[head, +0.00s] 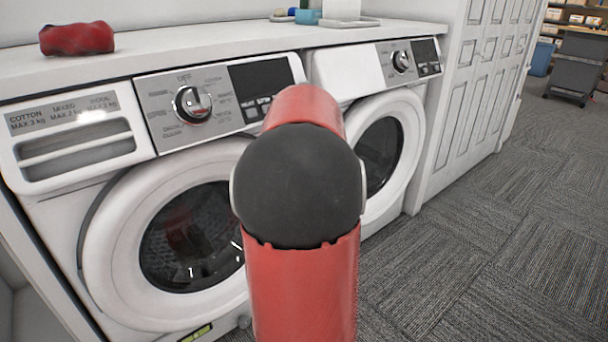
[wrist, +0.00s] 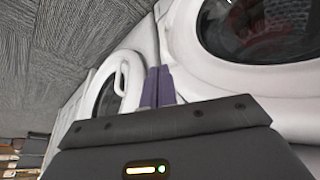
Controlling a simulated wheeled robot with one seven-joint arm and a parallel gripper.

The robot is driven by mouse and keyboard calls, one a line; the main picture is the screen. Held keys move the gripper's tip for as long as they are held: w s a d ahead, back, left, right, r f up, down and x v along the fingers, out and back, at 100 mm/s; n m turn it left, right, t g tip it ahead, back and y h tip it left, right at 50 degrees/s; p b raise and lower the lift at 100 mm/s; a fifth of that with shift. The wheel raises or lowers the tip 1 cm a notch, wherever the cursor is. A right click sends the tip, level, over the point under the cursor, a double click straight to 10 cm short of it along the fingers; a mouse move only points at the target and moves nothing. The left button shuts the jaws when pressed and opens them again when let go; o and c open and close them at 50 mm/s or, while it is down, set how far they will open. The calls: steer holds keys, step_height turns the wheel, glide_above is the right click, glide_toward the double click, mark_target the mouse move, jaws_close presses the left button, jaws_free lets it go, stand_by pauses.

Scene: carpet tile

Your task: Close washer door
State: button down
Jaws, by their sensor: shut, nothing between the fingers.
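The near washer's round door (head: 118,262) has a white ring and dark glass, with something dark red showing in the glass. It sits in or very near its opening; I cannot tell whether it is fully latched. A dark edge shows along its left side. In the wrist view this door (wrist: 290,78) fills the upper right. My gripper (wrist: 158,72) shows purple fingers, shut together and empty, between the two round doors in the picture. I cannot tell whether they touch anything. In the head view, my red and black arm hides the gripper and the door's right edge.
A second washer with a round door (head: 408,118) stands to the right; its door also shows in the wrist view (wrist: 128,92). A red cloth-like bundle (head: 77,39) lies on the white countertop (head: 200,47). Carpet floor (head: 500,230) is open at right. A grey cart (head: 577,65) stands far back.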

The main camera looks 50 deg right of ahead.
steer(key=d+v, duration=0.2)
steer(key=v, duration=0.7)
steer(key=shift+s+a+r+p, duration=0.2)
steer(key=shift+s+r+p, duration=0.1)
steer(key=shift+r, duration=0.15)
steer(key=a+f+n+t+y, duration=0.1)
steer(key=a+f+n+y, duration=0.15)
steer(key=a, duration=1.65)
steer(key=s+a+f+n, duration=0.2)
steer(key=s+a+f, duration=0.2)
steer(key=a, duration=0.4)
steer(key=s+a+f+n+t, duration=0.1)
steer(key=s+a+f+n, duration=0.2)
steer(key=a, duration=0.6)
steer(key=shift+s+a+f, duration=0.25)
steer(key=shift+s+f, duration=0.5)
steer(key=shift+s, duration=0.25)
